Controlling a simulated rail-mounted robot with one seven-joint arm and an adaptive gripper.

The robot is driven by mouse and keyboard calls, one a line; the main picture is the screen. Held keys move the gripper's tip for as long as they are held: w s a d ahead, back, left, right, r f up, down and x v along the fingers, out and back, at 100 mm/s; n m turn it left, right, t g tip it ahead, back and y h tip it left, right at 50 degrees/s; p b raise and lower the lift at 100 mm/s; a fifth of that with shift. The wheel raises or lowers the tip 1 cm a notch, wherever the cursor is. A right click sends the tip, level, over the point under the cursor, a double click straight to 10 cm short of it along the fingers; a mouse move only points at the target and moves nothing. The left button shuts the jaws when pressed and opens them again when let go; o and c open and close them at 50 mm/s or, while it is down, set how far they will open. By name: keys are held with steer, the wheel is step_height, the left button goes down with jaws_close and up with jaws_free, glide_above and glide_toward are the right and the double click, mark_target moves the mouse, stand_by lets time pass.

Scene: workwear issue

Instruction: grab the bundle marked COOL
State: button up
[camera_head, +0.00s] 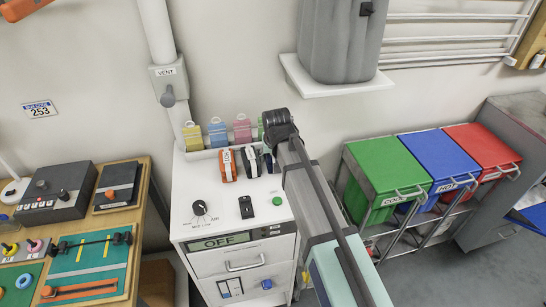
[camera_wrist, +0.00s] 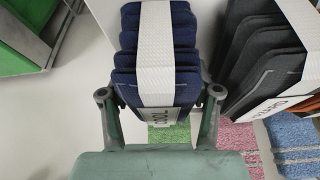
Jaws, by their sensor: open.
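The bundle marked COOL (camera_wrist: 150,50) is a navy stack of folded cloth with a white ribbed band. Its tag appears upside down in the wrist view. In the head view, a dark bundle (camera_head: 268,160) at the right end of the row on the cabinet appears to be the same one, partly covered by my arm. My gripper (camera_wrist: 159,93) is open, with one finger on each side of the bundle's near end. I cannot tell whether either finger touches it. My fingers are not clear in the head view.
A dark grey banded bundle (camera_wrist: 265,65) stands close to the right in the wrist view. An orange bundle (camera_head: 227,165) stands further left on the white cabinet (camera_head: 185,200). Coloured tags (camera_head: 217,132) line the cabinet's back. Green, blue and red bins (camera_head: 385,165) stand to the right.

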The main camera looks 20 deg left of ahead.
steer(key=c, duration=0.9)
steer(key=shift+r, duration=0.2)
